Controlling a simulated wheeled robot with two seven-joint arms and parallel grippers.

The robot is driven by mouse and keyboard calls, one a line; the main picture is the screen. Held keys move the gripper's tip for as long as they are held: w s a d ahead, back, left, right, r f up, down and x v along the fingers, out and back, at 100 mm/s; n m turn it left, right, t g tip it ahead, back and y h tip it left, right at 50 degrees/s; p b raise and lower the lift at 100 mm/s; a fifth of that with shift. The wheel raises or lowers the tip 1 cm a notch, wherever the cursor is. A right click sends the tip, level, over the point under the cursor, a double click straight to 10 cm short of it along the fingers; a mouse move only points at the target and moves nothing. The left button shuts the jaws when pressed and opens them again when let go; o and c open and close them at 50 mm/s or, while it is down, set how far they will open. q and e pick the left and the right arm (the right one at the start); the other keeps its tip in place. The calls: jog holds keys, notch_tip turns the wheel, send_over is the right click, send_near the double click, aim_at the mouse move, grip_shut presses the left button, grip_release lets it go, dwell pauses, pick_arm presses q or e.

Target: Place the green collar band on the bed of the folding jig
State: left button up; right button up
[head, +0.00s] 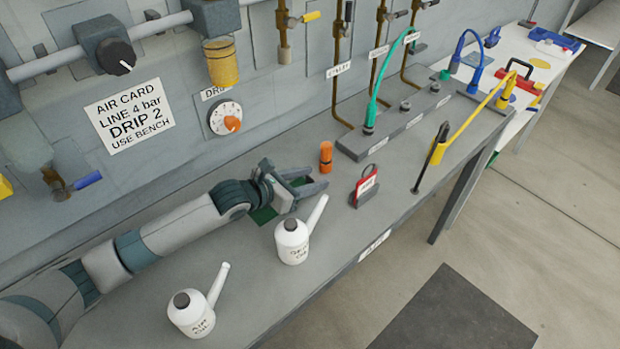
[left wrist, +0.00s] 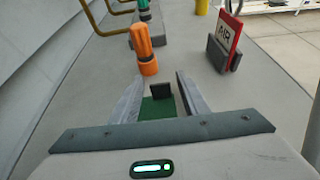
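My left gripper (head: 318,178) reaches in from the left, low over the grey bench; it also shows in the left wrist view (left wrist: 160,78). Its fingers are apart. A flat dark green piece (left wrist: 158,107) shows between and below the fingers, with a small dark block (left wrist: 160,90) at its far end. A green patch (head: 263,215) also shows beside the gripper in the head view. I cannot tell whether this green is the collar band or a pad on the bench, or whether the fingers touch it. I see nothing I can name as the folding jig. My right gripper is out of view.
An orange cylinder (head: 326,157) stands just beyond my fingers, with a red sign in a dark stand (head: 366,187) to its right. White oil cans (head: 293,241) (head: 191,314) stand nearer. A hose block (head: 385,135) lies farther along. The wall borders the bench's left.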

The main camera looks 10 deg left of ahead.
pick_arm(q)
jog(key=shift+r, duration=0.1)
jog(key=shift+v, duration=0.8)
jog(key=b+v, duration=0.2)
jog(key=v, duration=0.6)
jog(key=shift+s+a+b, duration=0.2)
jog(key=shift+a+b, duration=0.1)
jog(key=shift+v, duration=0.9)
jog(key=shift+d, duration=0.1)
